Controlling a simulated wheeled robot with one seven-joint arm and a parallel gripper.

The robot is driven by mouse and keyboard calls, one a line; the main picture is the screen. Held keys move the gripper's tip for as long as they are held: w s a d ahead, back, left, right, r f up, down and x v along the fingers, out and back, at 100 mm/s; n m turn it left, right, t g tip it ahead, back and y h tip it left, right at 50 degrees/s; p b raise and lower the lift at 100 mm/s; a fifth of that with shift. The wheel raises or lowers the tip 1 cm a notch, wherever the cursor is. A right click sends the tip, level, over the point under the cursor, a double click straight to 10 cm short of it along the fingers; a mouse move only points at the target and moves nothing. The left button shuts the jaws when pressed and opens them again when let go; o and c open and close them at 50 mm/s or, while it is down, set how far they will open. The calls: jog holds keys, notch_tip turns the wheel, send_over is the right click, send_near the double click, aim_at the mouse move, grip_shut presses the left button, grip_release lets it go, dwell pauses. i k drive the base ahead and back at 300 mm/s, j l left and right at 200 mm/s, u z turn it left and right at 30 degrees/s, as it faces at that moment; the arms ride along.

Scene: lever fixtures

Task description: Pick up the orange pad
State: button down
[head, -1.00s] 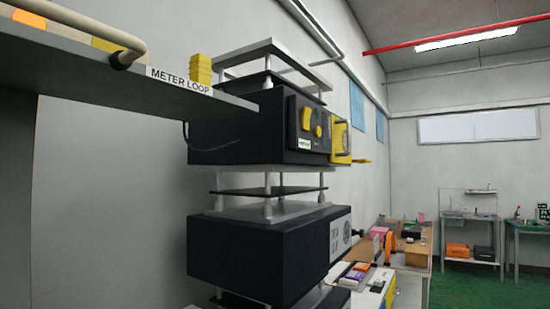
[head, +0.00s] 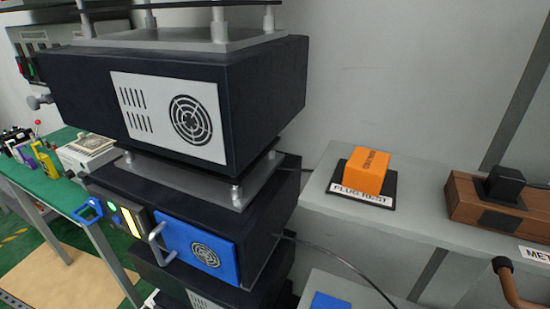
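An orange block (head: 361,171) with faint lettering on its top sits on a black base (head: 388,190) labelled "PLUG REST". The base rests on a grey shelf (head: 420,222) right of centre in the head view. I cannot tell whether this block is the orange pad; no other clearly orange pad-like thing shows now. My gripper is not in view.
Stacked black equipment boxes (head: 75,92) fill the left and centre, one with a blue panel (head: 200,250) and handle. A brown block with a black plug (head: 505,184) and a bent bronze pipe (head: 508,285) stand right. A green bench (head: 62,165) is far left.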

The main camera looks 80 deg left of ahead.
aim_at(366, 172)
jog(key=u, duration=2.05)
